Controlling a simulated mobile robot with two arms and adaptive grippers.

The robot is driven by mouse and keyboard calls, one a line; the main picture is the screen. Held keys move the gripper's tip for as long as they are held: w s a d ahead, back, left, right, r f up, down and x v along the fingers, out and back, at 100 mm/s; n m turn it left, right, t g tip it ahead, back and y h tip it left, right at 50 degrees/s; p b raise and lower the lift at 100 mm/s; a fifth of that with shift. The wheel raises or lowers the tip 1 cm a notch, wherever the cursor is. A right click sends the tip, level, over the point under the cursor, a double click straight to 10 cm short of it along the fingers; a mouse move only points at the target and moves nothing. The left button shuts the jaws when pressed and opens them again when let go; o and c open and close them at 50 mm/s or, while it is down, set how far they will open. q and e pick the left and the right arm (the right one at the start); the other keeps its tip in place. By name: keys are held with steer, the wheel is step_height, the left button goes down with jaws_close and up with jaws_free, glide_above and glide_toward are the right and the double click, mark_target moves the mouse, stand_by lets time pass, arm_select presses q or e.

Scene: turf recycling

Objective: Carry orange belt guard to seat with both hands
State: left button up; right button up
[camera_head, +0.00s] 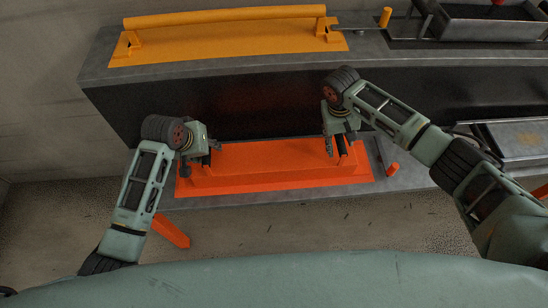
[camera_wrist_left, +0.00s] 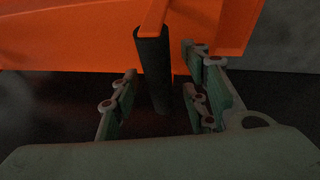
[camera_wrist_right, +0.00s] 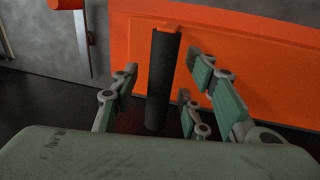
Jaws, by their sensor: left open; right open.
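The orange belt guard (camera_head: 262,166) lies along the lower grey ledge in the head view, a long raised cover on a flat flange. A dark upright grip stands at each end. My left gripper (camera_head: 214,147) is at its left end, open, with the left dark grip (camera_wrist_left: 152,70) between its fingers in the left wrist view. My right gripper (camera_head: 332,146) is at its right end, open, with the right dark grip (camera_wrist_right: 160,80) between its fingers in the right wrist view. I cannot tell whether any finger touches a grip. The seat cannot be made out for certain.
A yellow guard (camera_head: 225,38) with a long bar lies on the upper grey bench behind. A yellow peg (camera_head: 385,17) and a dark tray (camera_head: 490,25) are at the back right. An orange lever (camera_head: 388,158) stands right of the orange guard. An orange bar (camera_head: 170,231) is at the front left.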

arm_select(q)
steer(key=shift+c, duration=0.2)
arm_select(e)
steer(key=shift+c, duration=0.2)
arm_select(q)
jaws_close()
arm_select(e)
jaws_close()
arm_select(q)
steer(key=shift+w+r, duration=0.15)
steer(key=shift+r, duration=0.1)
arm_select(e)
steer(key=shift+w+r, duration=0.15)
steer(key=shift+r, duration=0.05)
